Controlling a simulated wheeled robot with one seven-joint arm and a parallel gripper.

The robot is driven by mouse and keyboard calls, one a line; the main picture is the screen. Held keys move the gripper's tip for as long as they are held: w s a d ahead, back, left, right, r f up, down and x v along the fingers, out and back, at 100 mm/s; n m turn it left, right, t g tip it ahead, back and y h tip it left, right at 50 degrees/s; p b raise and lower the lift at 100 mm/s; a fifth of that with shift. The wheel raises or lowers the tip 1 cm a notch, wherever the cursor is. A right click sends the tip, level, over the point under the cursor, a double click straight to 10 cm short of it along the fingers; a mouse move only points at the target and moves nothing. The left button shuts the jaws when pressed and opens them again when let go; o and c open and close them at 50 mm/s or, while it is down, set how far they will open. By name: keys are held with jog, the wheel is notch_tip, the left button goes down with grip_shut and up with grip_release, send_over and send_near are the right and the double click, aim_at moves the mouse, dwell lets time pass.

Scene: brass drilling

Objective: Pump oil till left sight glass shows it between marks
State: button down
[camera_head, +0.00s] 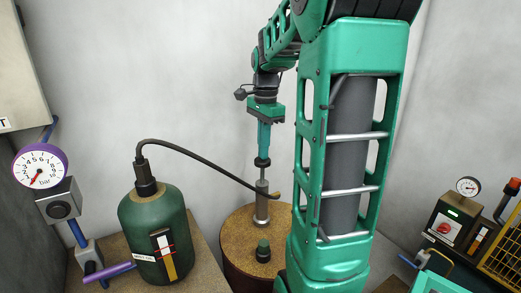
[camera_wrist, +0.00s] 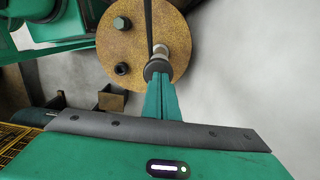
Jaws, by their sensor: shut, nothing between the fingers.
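A dark green oil tank (camera_head: 155,225) stands at the left. Its sight glass (camera_head: 168,262) shows a yellow column in the lower part, with red marks near its top; the exact level against the marks is too small to tell. A black hose (camera_head: 205,160) links the tank to a hand pump (camera_head: 261,208) on a brown drum (camera_head: 235,215). The pump has a thin rod with a black knob (camera_head: 262,162); the knob also shows in the wrist view (camera_wrist: 157,69). My gripper (camera_head: 264,151) is shut, pointing down directly over the knob, touching or nearly so.
A pressure gauge (camera_head: 40,166) with a valve and purple lever (camera_head: 108,272) is left of the tank. A dark bung (camera_head: 263,250) stands on the drum lid. A box with a red knob (camera_head: 444,228) and gauge (camera_head: 468,186) is at right. My arm hides the middle.

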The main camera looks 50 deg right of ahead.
aim_at(264, 164)
notch_tip(264, 164, down, 5)
jog(key=shift+s+f, duration=0.1)
dwell(0.4)
notch_tip(264, 164, up, 14)
jog(key=shift+w+d+r, duration=0.2)
jog(key=shift+d, duration=0.1)
dwell(1.8)
jog(key=s+a+f+n, duration=0.6)
jog(key=s+f+n, duration=0.1)
jog(key=s+f, duration=0.1)
jog(key=s+a+f+n, duration=0.7)
jog(key=s+f, duration=0.2)
jog(key=s, duration=0.1)
jog(key=shift+s+n, duration=0.25)
jog(key=shift+n, duration=0.05)
